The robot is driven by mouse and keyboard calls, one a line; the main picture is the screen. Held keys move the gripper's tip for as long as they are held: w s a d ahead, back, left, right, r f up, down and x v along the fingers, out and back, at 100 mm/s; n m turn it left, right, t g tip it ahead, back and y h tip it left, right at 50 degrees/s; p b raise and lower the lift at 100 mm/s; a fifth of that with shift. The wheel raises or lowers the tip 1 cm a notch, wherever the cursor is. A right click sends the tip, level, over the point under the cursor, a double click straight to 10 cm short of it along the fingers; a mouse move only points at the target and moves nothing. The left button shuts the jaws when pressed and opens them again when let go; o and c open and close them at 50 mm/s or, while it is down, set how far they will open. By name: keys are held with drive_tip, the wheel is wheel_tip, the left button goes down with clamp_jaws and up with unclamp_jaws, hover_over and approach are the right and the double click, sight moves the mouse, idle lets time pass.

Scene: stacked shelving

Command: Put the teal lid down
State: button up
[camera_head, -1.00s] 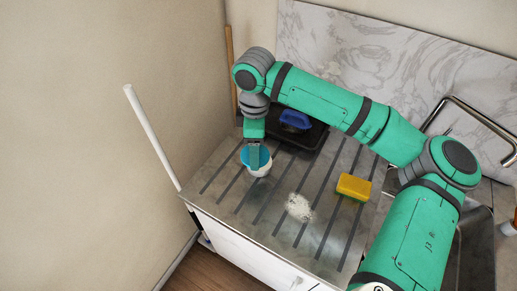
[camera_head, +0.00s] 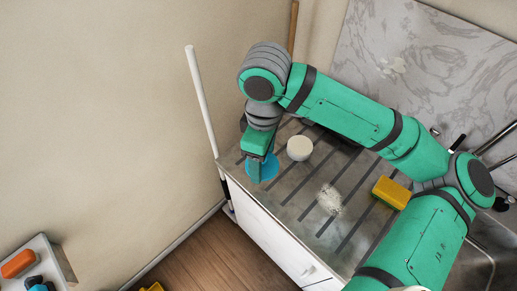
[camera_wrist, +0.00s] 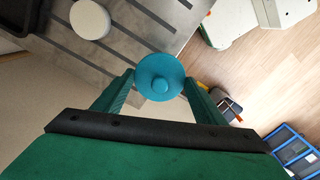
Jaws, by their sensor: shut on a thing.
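The round teal lid (camera_head: 265,169) is in my gripper (camera_head: 256,158), near the front left corner of the grooved metal counter. In the wrist view the lid (camera_wrist: 160,66), with a small knob in its middle, sits between the two fingers of my gripper (camera_wrist: 159,82), which are shut on it. A white round jar (camera_head: 299,149) stands uncovered on the counter, right of the lid; it also shows in the wrist view (camera_wrist: 90,19). I cannot tell whether the lid touches the counter.
The grooved counter (camera_head: 290,192) has free room in front of the jar. A white powdery patch (camera_head: 330,199) and a yellow-green sponge (camera_head: 391,192) lie to the right. A white pole (camera_head: 203,100) stands at the counter's left edge. The wooden floor lies below the front edge.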

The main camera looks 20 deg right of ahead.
drive_tip(key=shift+a+f, duration=0.3)
drive_tip(key=shift+a, duration=0.55)
drive_tip(key=shift+w+a+f, duration=0.1)
drive_tip(key=shift+a+f, duration=0.1)
drive_tip(key=shift+a, duration=0.05)
drive_tip(key=w+d+f, duration=0.1)
drive_tip(key=w+f, duration=0.2)
drive_tip(key=w, duration=0.1)
drive_tip(key=w+d+f, duration=0.1)
drive_tip(key=w+f, duration=0.2)
drive_tip(key=w, duration=0.1)
drive_tip(key=w+d+f, duration=0.1)
drive_tip(key=w+f, duration=0.1)
drive_tip(key=w, duration=0.2)
drive_tip(key=shift+w+d+f, duration=0.1)
drive_tip(key=shift+d+f, duration=0.05)
drive_tip(key=shift+f, duration=0.25)
drive_tip(key=f, duration=0.1)
drive_tip(key=w+f, duration=0.1)
drive_tip(key=f, duration=0.1)
drive_tip(key=shift+d+f, duration=0.15)
drive_tip(key=shift+f, duration=0.05)
drive_tip(key=shift+s+f, duration=0.1)
drive_tip(key=shift+f, duration=0.3)
